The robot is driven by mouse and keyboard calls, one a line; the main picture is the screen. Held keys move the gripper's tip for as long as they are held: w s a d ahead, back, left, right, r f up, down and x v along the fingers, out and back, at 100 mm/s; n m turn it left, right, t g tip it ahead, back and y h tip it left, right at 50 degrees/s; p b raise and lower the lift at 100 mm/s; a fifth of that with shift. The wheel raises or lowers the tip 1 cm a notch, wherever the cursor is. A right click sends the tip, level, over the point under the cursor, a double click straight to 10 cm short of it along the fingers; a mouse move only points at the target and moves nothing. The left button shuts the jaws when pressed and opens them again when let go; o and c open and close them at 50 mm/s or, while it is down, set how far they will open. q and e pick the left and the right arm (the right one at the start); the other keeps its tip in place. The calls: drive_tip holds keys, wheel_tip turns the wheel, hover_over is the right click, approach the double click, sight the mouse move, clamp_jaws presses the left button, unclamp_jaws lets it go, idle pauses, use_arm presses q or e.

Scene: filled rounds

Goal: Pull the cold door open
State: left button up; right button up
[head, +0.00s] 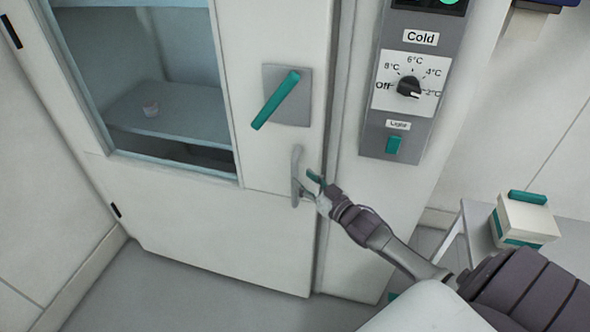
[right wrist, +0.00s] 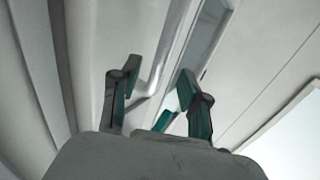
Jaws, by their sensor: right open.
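The white cold door (head: 225,225) has a window at its upper left and stands flush or nearly flush with its frame; I cannot tell if there is a small gap. A teal lever (head: 275,100) sits slanted on a grey plate on the door. Below it is a grey pull handle (head: 297,177). My right gripper (head: 311,188) is at the lower part of this handle, with its fingers open. In the right wrist view the handle (right wrist: 158,75) shows between and beyond the two teal-padded fingers (right wrist: 160,98); contact is not clear. My left gripper is out of view.
A grey control panel (head: 375,140) with a "Cold" dial (head: 409,87) and a teal light switch (head: 394,144) is right of the door. A small table (head: 478,232) bears a white and teal box (head: 526,220) at the right. The floor (head: 215,295) before the door is clear.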

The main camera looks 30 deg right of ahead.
sight(296, 174)
drive_tip(key=w, duration=0.4)
drive_tip(key=shift+w+a, duration=0.3)
drive_tip(key=shift+w, duration=0.1)
clamp_jaws()
